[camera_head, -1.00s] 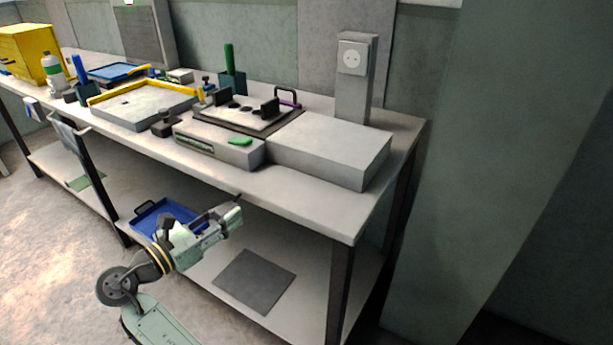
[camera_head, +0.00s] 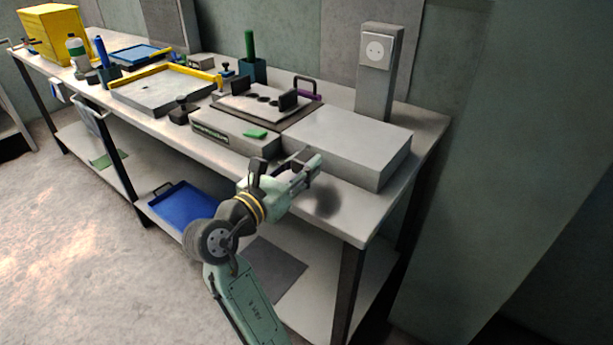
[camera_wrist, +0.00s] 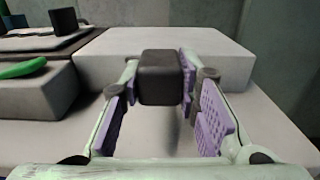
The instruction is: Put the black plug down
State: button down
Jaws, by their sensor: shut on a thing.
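The black plug (camera_wrist: 160,80) is a dark block with rounded edges. In the wrist view it sits between the tips of the lilac-padded fingers of my gripper (camera_wrist: 158,88), which is shut on it. In the head view my gripper (camera_head: 312,168) is at the front edge of the workbench (camera_head: 338,208), in front of the grey block. A dark shadow lies below it on the bench front. The plug cannot be made out clearly in the head view. A pale bench surface shows beneath the plug in the wrist view, and it appears held above that surface.
A large grey block (camera_head: 350,142) stands just behind my gripper. To its left is a grey unit with a green piece (camera_head: 255,134) and a plate with black blocks (camera_head: 262,100). A socket post (camera_head: 376,75) stands behind. Bare bench lies along the front edge.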

aim_at(306, 190)
jog(key=shift+w+d+f, duration=0.15)
jog(key=shift+w+d, duration=0.05)
jog(key=shift+d, duration=0.35)
jog(key=shift+f, duration=1.65)
jog(key=shift+f, duration=0.1)
jog(key=shift+f, duration=0.5)
jog(key=c, duration=1.2)
grip_release()
jog(key=shift+f, duration=0.2)
